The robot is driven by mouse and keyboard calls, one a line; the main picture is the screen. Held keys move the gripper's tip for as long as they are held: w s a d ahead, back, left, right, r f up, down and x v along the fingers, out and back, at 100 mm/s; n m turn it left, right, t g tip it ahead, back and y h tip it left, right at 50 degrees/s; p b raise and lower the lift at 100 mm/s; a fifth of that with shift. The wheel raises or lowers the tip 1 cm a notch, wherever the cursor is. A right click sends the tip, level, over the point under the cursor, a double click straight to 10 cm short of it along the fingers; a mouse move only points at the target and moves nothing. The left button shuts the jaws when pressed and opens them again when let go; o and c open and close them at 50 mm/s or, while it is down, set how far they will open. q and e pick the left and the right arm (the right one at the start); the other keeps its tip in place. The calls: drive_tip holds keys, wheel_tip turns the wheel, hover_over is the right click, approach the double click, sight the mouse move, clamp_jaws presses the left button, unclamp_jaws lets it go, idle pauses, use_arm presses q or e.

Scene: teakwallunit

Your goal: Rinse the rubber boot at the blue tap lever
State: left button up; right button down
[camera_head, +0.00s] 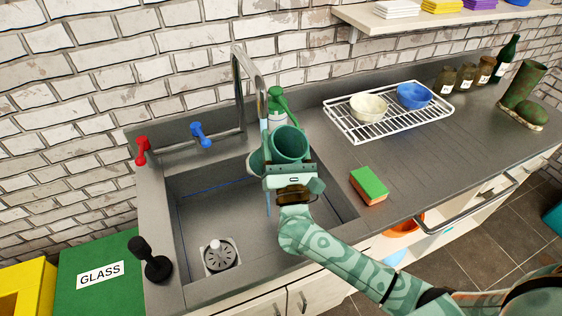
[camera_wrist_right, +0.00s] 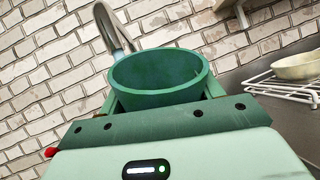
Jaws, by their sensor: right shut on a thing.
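My right gripper (camera_head: 291,168) is shut on a green rubber boot (camera_head: 290,143) and holds it over the right part of the sink (camera_head: 190,240). The boot's round open top faces up; it also shows in the right wrist view (camera_wrist_right: 158,78). The curved tap spout (camera_head: 240,85) comes down right beside the boot. A thin bluish streak below the gripper looks like running water. The blue tap lever (camera_head: 201,134) is on the back ledge, left of the spout. My left gripper is not in view.
A second, muddy boot (camera_head: 522,98) stands at the counter's right end. A red lever (camera_head: 142,150), green bottle (camera_head: 278,105), sponge (camera_head: 369,186), dish rack (camera_head: 340,122) with two bowls, black-handled plunger (camera_head: 157,266) and jars surround the sink. The counter's middle right is clear.

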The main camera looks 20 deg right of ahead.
sight(295, 159)
drive_tip(key=shift+d, duration=0.4)
drive_tip(key=shift+s+r+p, duration=0.1)
drive_tip(key=shift+s+p, duration=0.35)
drive_tip(key=shift+s, duration=1.2)
drive_tip(key=shift+s+p, duration=0.4)
drive_tip(key=shift+s, duration=1.95)
